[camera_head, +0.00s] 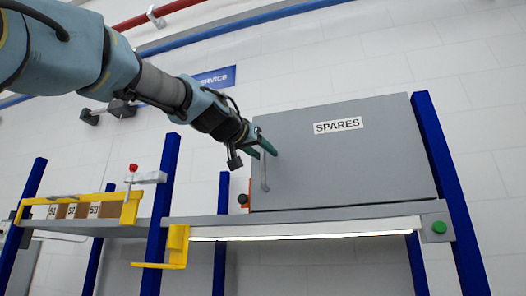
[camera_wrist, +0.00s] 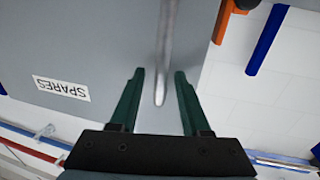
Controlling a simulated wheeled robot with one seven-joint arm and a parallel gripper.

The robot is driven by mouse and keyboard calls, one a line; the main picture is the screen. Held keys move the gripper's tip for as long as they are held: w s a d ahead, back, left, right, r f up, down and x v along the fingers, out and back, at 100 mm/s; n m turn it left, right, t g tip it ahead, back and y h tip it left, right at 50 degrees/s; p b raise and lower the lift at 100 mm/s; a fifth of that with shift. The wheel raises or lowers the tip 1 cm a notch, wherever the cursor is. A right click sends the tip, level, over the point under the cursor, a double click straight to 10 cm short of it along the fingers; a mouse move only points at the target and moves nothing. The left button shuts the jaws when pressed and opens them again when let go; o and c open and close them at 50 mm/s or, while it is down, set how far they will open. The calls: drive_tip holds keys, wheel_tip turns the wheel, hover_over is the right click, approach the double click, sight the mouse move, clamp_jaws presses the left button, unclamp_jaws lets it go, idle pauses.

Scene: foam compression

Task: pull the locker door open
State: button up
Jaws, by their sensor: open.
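The grey locker door (camera_head: 350,165) carries a white SPARES label (camera_head: 338,126) and looks shut in the head view. Its vertical bar handle (camera_head: 264,172) is near the door's left edge. My gripper (camera_head: 267,146) is at the upper part of the handle. In the wrist view, the door (camera_wrist: 80,45) fills the upper left, and the handle (camera_wrist: 167,50) comes down between the two green fingers of my gripper (camera_wrist: 160,75). The fingers are open, with a gap on each side of the handle. Whether either finger touches it further in is not clear.
The locker stands on a grey shelf with a light strip (camera_head: 310,235) and blue posts (camera_head: 445,190). A green button (camera_head: 438,227) is at the shelf's right end. A yellow bracket (camera_head: 175,248) and yellow-framed bins (camera_head: 78,210) are to the left.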

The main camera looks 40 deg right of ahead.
drive_tip(key=shift+c, duration=0.4)
clamp_jaws()
idle(0.9)
